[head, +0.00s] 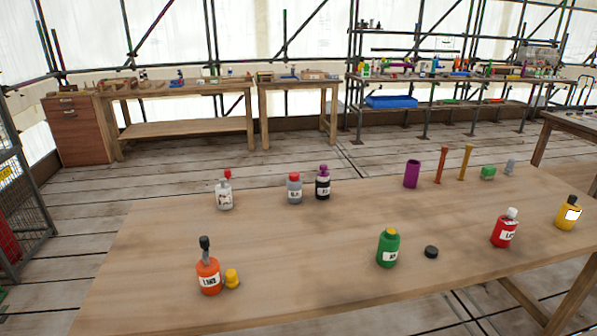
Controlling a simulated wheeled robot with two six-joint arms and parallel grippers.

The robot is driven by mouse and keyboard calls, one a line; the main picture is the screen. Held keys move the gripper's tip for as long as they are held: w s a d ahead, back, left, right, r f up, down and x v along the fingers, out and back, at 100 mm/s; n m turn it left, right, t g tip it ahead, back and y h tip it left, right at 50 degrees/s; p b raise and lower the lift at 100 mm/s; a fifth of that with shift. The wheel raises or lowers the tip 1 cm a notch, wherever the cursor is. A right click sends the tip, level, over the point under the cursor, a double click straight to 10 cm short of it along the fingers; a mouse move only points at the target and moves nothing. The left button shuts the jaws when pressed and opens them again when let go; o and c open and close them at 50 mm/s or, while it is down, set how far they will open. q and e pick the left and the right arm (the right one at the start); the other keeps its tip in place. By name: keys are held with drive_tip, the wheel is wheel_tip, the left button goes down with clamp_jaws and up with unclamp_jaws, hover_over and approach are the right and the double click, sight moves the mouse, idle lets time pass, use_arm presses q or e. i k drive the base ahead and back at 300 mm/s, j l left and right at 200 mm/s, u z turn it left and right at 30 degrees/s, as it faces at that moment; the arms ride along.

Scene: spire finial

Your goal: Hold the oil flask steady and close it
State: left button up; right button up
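Several labelled bottles stand upright on the wooden table; the labels are too small for me to tell which is the oil flask. A green bottle (388,248) stands at the front middle, with a loose black cap (431,252) lying to its right. Neither of my grippers is in view.
A clear bottle (224,192), a grey bottle (294,189) and a black bottle (323,184) stand at the back left. Red (504,229) and yellow (567,213) bottles stand right. A purple cylinder (412,174) and orange rods stand at the back. The table's middle is clear.

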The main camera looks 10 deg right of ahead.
sight(389, 240)
drive_tip(key=z, duration=1.25)
